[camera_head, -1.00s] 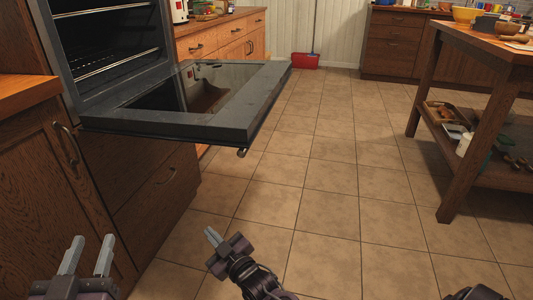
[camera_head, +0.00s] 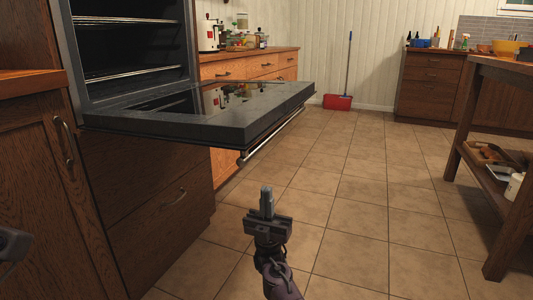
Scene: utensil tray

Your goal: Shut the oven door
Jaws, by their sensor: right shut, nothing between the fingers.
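The oven door (camera_head: 215,126) is swung down and lies open, about level, with its glass inner face up. Its handle bar (camera_head: 270,137) hangs under the outer edge. The oven (camera_head: 128,38) behind it stands open with wire racks inside. My right gripper (camera_head: 267,192) is shut and empty, in front of and below the door's near corner, apart from it. My left gripper is out of view; only a dark piece of my left arm shows at the left edge.
Wooden cabinets (camera_head: 48,170) flank the oven, with a drawer (camera_head: 165,215) under it. A wooden table (camera_head: 470,120) with a lower shelf stands at right. A red dustpan (camera_head: 337,102) is at the back wall. The tiled floor (camera_head: 370,190) between is clear.

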